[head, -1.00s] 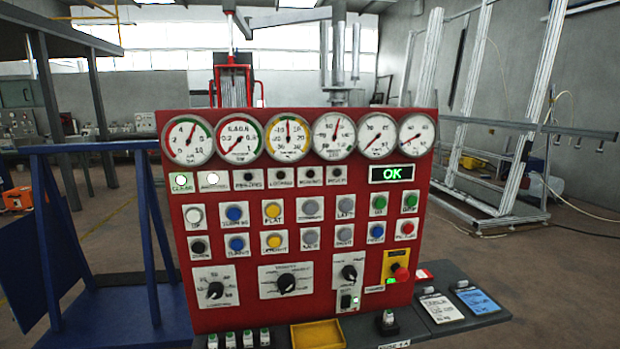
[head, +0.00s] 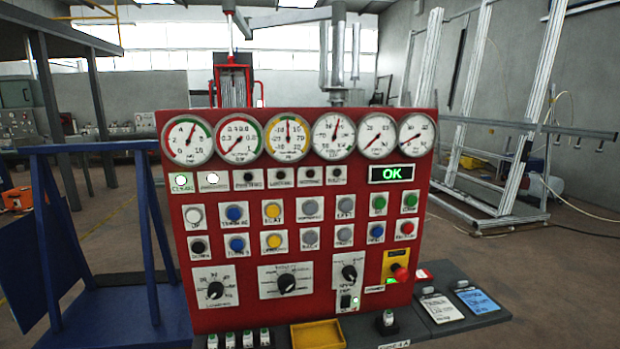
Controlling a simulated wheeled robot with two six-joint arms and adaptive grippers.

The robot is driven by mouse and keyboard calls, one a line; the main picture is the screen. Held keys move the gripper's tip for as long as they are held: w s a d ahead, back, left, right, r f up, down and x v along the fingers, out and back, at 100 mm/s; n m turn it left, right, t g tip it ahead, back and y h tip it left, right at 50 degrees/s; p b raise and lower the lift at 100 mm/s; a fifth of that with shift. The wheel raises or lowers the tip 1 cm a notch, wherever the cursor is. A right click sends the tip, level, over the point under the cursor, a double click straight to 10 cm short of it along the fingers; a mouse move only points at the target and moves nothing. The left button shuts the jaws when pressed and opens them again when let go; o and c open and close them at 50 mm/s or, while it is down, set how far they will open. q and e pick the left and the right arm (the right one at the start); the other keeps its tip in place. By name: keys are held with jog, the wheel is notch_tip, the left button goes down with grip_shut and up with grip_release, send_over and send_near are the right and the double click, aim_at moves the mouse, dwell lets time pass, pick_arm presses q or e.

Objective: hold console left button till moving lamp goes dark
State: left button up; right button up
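The red console (head: 260,180) fills the middle of the head view, facing me. A grey round button (head: 345,203) in its upper button row has a label that may read LEFT, but it is blurred. A grey button (head: 344,233) sits below it. The other lamps, such as one (head: 310,175) further right, look dark. I cannot tell for sure which lamp is the moving lamp. Neither gripper is in view.
Several dial gauges (head: 287,138) line the console top. A green OK display (head: 392,174) is lit. A red stop knob (head: 400,272) is at lower right. A yellow tray (head: 318,334) and clipboards (head: 441,307) lie on the ledge. A blue frame (head: 146,230) stands left.

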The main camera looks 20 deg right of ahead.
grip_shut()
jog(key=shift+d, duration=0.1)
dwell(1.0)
